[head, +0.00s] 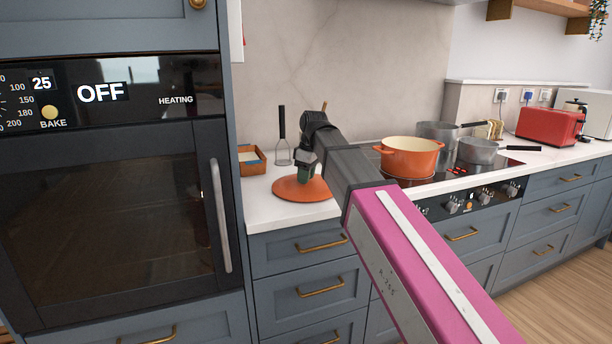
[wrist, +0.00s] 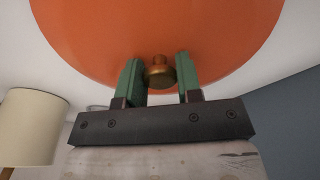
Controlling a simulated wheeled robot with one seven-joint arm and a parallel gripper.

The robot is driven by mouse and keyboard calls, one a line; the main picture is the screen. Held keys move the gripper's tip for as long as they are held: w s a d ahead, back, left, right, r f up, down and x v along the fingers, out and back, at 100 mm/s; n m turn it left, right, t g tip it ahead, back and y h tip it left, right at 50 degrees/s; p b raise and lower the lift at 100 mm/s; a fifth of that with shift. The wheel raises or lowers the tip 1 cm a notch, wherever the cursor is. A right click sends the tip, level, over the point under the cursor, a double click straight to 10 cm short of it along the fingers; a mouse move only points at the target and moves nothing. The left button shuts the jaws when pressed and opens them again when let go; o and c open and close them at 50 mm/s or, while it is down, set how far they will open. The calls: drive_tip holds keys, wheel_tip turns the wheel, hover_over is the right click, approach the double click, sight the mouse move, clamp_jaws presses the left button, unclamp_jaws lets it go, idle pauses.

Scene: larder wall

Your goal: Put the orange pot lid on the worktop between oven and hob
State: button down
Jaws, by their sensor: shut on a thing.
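The orange pot lid (head: 300,190) is at the worktop (head: 262,207) between the oven (head: 110,190) and the hob (head: 460,172). It looks level, on the worktop or just above it; I cannot tell which. My gripper (head: 307,166) is over the middle of the lid, shut on its brass knob. In the wrist view the lid (wrist: 160,30) fills the top, and the knob (wrist: 160,72) sits between the green fingers of my gripper (wrist: 160,80). My arm hides part of the worktop to the right of the lid.
An orange pot (head: 409,160) without a lid stands on the hob, with grey pans (head: 480,150) beside it. A wooden box (head: 250,160) and an upright utensil (head: 282,140) are behind the lid. A red toaster (head: 548,127) stands far right.

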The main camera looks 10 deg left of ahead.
sight(311, 183)
drive_tip(key=c, duration=0.8)
unclamp_jaws()
drive_tip(key=r, duration=0.4)
drive_tip(key=d+r, duration=0.1)
drive_tip(key=r, duration=0.7)
drive_tip(key=shift+s+d, duration=0.25)
drive_tip(key=shift+d, duration=0.15)
